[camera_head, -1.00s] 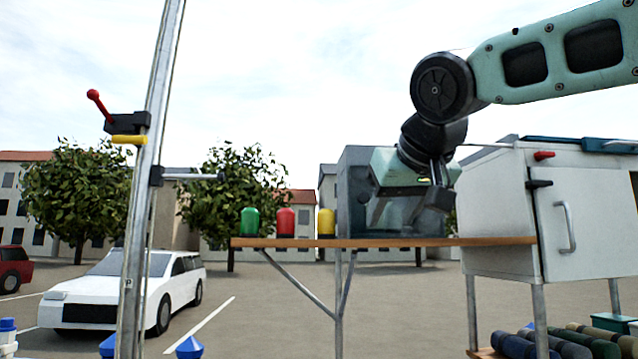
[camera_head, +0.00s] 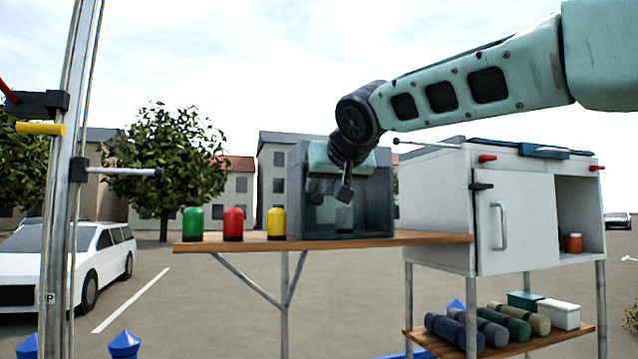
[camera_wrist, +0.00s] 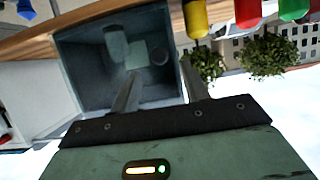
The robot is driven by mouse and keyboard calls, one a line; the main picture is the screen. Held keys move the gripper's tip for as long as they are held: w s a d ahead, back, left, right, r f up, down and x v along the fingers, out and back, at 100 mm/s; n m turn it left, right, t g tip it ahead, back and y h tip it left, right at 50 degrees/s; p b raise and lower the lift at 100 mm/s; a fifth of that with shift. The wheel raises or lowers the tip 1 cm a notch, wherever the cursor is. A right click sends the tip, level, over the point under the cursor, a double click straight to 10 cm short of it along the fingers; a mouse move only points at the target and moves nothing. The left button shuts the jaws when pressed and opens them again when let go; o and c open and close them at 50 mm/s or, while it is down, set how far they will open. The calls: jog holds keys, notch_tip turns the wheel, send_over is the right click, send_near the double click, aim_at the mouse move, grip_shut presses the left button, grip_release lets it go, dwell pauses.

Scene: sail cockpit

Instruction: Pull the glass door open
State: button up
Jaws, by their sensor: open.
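A dark grey box (camera_head: 376,200) with a see-through front stands on a wooden shelf. A pale upright shape shows inside it in the head view, and pale objects (camera_wrist: 116,42) show inside it in the wrist view. I cannot clearly make out the glass door's handle, or whether the door is ajar. In the wrist view, one finger of my gripper (camera_wrist: 160,72) overlaps the opening and the other lies beside the box's edge. I cannot tell whether either touches the glass.
Green (camera_head: 193,223), red (camera_head: 233,224) and yellow (camera_head: 276,222) capped containers stand left of the box on the wooden shelf (camera_head: 420,238). A white cabinet (camera_head: 520,220) with a handle stands at right. A metal mast (camera_head: 72,190) rises at left.

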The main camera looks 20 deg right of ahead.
aim_at(318, 197)
jog(key=p+x, duration=0.2)
jog(key=x, duration=0.2)
jog(key=shift+w, duration=0.15)
jog(key=shift+w+f, duration=0.35)
jog(key=shift+w, duration=0.2)
grip_shut()
